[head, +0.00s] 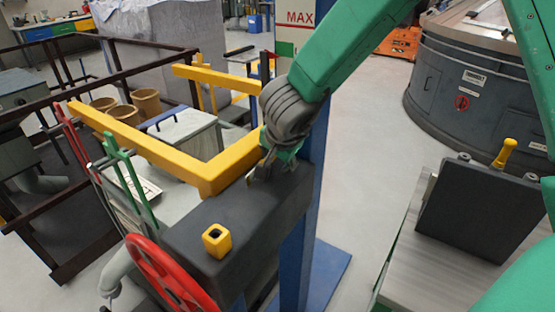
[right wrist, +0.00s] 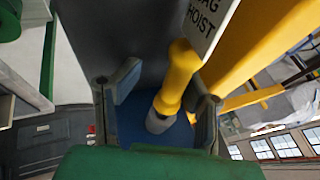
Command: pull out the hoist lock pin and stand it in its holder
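In the right wrist view a yellow pin-like handle (right wrist: 177,78) with a grey end lies between the fingers of my right gripper (right wrist: 166,88). The fingers are apart, with a gap at the left finger. In the head view my right gripper (head: 268,165) is at the far end of a dark block, beside the yellow bar (head: 205,172); it hides the handle there. A yellow square socket (head: 217,240) with an empty dark opening stands on the near end of the dark block (head: 245,218). My left gripper is out of view.
A "BAG HOIST" sign (right wrist: 207,22) hangs close to my right gripper. Another yellow handle (head: 505,152) stands at a dark box on the right.

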